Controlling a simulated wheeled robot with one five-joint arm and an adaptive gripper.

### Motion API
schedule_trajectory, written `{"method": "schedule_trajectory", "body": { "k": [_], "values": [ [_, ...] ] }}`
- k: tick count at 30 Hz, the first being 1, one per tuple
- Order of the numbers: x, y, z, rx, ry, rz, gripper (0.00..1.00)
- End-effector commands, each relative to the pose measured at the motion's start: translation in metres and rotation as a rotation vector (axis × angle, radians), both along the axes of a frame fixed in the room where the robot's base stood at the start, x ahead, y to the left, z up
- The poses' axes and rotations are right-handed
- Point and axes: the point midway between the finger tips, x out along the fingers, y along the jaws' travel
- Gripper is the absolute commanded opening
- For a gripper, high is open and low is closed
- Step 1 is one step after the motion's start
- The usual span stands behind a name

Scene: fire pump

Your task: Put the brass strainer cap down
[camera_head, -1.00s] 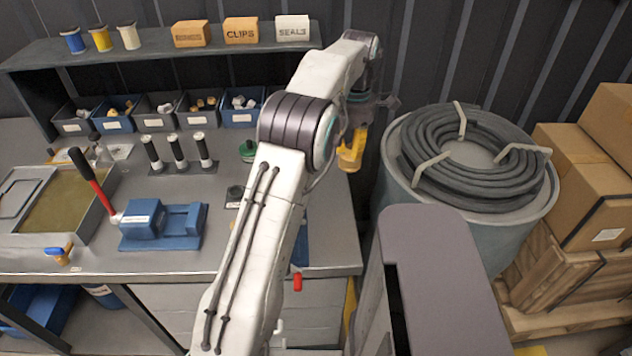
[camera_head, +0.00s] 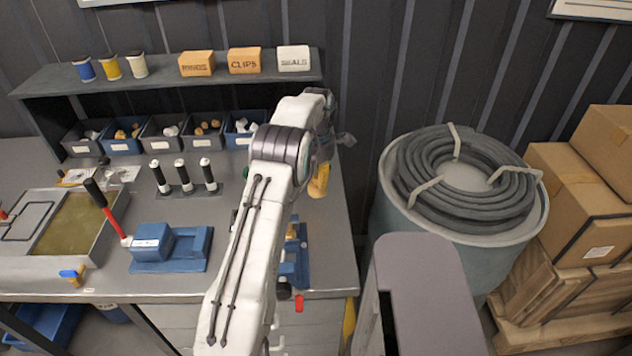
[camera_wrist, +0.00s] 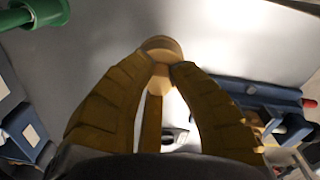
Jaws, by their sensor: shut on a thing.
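The brass strainer cap (camera_wrist: 160,46) is a small round tan-gold piece at the tips of my gripper's fingers in the wrist view. My gripper (camera_wrist: 160,74), with yellow-brown fingers, is shut on it. The cap is over the grey bench top (camera_wrist: 105,40); I cannot tell whether it touches the surface. In the head view my gripper (camera_head: 318,182) hangs over the right end of the bench, partly hidden behind my arm. The cap cannot be made out there.
A blue vise-like fixture (camera_wrist: 250,95) lies right of my gripper in the wrist view. A green round piece (camera_wrist: 42,12) is at its upper left. In the head view, a blue block with a red lever (camera_head: 168,248) stands left. A hose drum (camera_head: 465,225) stands beyond the bench's right end.

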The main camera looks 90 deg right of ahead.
Motion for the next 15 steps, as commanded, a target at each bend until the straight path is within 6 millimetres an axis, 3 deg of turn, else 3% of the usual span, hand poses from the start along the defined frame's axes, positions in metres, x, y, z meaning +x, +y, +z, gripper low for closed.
{"method": "schedule_trajectory", "body": {
  "k": [15],
  "values": [
    [0.004,-0.002,-0.017,0.004,-0.001,-0.001,0.0]
  ]
}}
